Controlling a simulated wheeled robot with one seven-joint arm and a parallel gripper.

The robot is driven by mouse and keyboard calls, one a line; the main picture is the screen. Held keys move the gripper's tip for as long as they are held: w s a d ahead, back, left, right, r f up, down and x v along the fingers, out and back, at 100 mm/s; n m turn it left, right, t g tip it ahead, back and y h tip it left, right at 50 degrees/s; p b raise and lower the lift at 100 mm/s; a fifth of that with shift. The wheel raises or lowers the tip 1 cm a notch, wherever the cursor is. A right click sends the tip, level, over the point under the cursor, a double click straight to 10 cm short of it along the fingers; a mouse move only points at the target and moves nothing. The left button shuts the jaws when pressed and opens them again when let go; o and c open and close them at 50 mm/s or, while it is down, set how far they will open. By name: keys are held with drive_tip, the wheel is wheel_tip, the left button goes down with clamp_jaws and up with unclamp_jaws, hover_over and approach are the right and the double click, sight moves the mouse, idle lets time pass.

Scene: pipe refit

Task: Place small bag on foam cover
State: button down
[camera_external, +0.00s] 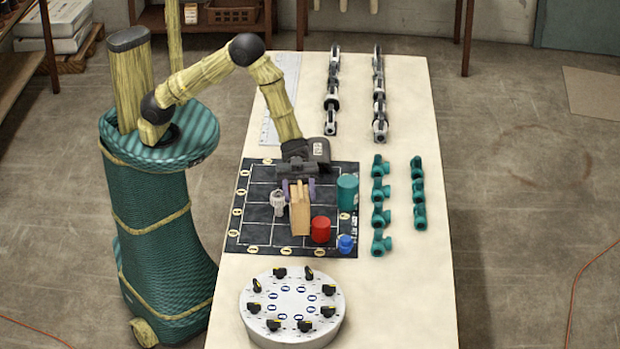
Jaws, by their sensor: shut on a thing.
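My gripper (299,184) points down over the black gridded mat, with its purple fingertips on either side of a tan, bag-like piece. I take this tan piece as the small bag (301,214); it hangs tilted toward the near side, and I cannot tell whether its lower end touches the mat. No thing is clearly recognisable as the foam cover. A teal cylinder (347,192) stands to the right of the gripper on the mat; I cannot tell whether it is the foam cover.
On the black mat (262,182) stand a grey-white fitting (278,203), a red cylinder (320,229) and a blue cap (345,244), close around the bag. Teal valves (381,217) and metal fittings (332,95) line the table's right and far parts. A round white dial tray (258,322) lies in front.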

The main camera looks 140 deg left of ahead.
drive_tip(key=s+a+r+n+t+y+b, duration=0.2)
drive_tip(key=s+a+n+y, duration=0.15)
drive_tip(key=s+a, duration=0.85)
drive_tip(key=s+a+r+n+t+y+b, duration=0.15)
drive_tip(key=s+a+y, duration=0.4)
drive_tip(key=a, duration=1.05)
drive_tip(key=s+a+r+n+t+y, duration=0.1)
drive_tip(key=s+a, duration=0.4)
drive_tip(key=s, duration=0.7)
drive_tip(key=shift+s+a+r+n+y+b, duration=0.25)
drive_tip(key=shift+r+n+y+b, duration=0.2)
drive_tip(key=shift+n, duration=0.25)
wheel_tip(320, 180, down, 6)
drive_tip(key=shift+f, duration=0.15)
drive_tip(key=shift+f, duration=1.9)
drive_tip(key=shift+f+b, duration=0.45)
drive_tip(key=shift+f, duration=0.1)
drive_tip(key=c, duration=0.6)
unclamp_jaws()
